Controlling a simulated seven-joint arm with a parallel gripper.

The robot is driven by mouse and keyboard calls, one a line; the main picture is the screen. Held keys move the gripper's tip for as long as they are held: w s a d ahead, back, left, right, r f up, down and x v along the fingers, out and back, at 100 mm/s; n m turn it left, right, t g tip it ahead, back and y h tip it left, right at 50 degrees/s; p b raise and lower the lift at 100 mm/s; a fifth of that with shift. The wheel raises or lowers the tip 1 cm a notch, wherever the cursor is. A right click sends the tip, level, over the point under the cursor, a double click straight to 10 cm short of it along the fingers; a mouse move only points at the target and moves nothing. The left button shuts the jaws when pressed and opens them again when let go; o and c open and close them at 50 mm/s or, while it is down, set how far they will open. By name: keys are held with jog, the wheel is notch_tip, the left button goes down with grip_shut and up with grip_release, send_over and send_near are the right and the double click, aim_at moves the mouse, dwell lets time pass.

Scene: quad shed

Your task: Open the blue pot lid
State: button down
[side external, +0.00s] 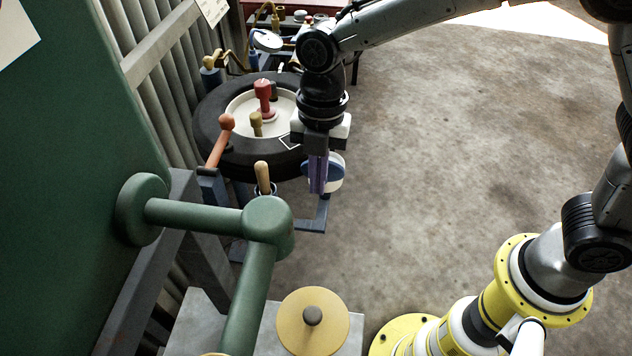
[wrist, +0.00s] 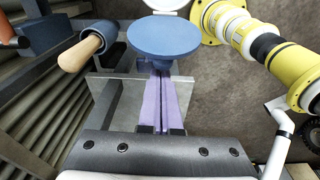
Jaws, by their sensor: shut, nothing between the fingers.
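A round blue disc (wrist: 165,35) on a short blue stem is just beyond my fingertips in the wrist view. It is the closest match to a blue pot lid, but I see no pot under it. In the side view a blue and white round piece (side external: 336,172) shows right behind my fingers, partly hidden by them. My gripper (side external: 318,190) points down beside it, its purple fingers together and empty. In the wrist view the gripper (wrist: 160,72) ends close to the disc's stem; whether they touch is unclear.
A black tire (side external: 215,125) with red and tan knobs lies behind my gripper. A wooden handle (side external: 262,177) stands to its left, near a green pipe (side external: 200,215). A yellow round lid (side external: 300,335) with a dark knob is in front.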

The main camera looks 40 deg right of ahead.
jog(key=shift+w+d+r+g+y, duration=0.5)
jog(key=shift+w+d+r, duration=0.05)
jog(key=shift+w+d, duration=0.05)
jog(key=shift+r, duration=0.1)
